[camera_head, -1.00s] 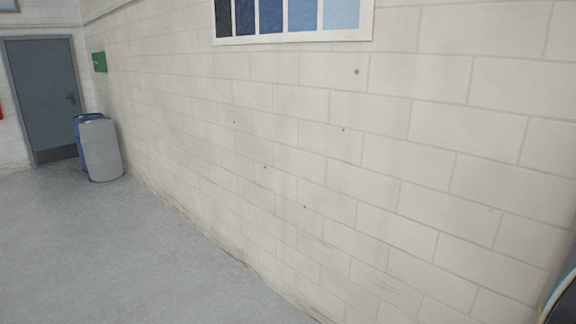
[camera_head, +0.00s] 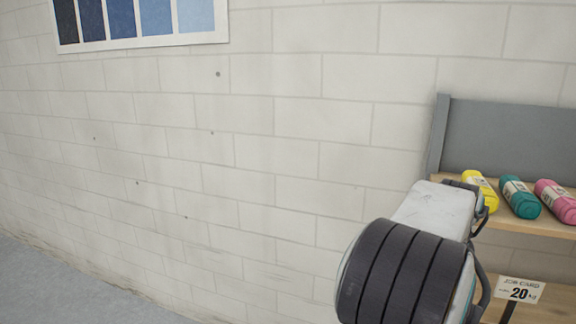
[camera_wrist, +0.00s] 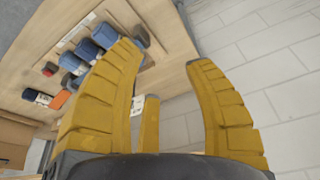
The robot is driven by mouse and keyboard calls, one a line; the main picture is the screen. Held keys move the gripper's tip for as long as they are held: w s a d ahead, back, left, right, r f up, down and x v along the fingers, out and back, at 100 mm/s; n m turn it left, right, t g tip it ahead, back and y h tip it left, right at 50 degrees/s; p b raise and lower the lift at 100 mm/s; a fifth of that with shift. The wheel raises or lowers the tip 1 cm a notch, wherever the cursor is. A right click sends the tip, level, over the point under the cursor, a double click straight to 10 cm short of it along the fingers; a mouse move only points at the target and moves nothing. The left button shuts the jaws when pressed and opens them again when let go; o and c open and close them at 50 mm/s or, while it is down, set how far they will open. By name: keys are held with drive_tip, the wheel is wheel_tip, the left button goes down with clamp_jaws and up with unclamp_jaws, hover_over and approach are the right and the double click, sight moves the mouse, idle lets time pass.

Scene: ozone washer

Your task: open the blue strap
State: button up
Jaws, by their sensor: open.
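No strap can be named with certainty as the blue one. In the head view, rolled bundles in yellow (camera_head: 481,187), teal (camera_head: 520,198) and pink (camera_head: 556,200) lie in a row on a wooden shelf (camera_head: 535,226). In the wrist view, blue bundles (camera_wrist: 104,35) lie on a tilted wooden surface (camera_wrist: 165,45), beyond the fingers at upper left. My gripper (camera_wrist: 165,60) has yellow fingers spread wide with nothing between them. It is apart from the blue bundles. In the head view my arm hides part of the shelf, and the gripper cannot be made out.
A grey back panel (camera_head: 505,135) stands behind the shelf. A card reading 20 kg (camera_head: 520,291) hangs below it. A pale block wall (camera_head: 275,150) fills the middle, with a blue-toned chart (camera_head: 140,20) on it. Grey floor (camera_head: 60,290) is clear at lower left.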

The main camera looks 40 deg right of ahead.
drive_tip(key=w+a+f+n+t+y+b, duration=0.1)
drive_tip(key=w+a+n, duration=0.3)
drive_tip(key=a, duration=0.9)
drive_tip(key=w+a+f+n+t+y+b, duration=0.1)
drive_tip(key=w+a+f+n, duration=0.3)
drive_tip(key=a, duration=1)
drive_tip(key=w+a+f+n+t+y+b, duration=0.1)
drive_tip(key=w+a+n, duration=0.3)
drive_tip(key=a+n, duration=0.4)
drive_tip(key=shift+a+f+t+y+b, duration=0.3)
drive_tip(key=shift+a+f+t+b, duration=0.4)
drive_tip(key=shift+a, duration=1.95)
drive_tip(key=shift+f, duration=0.1)
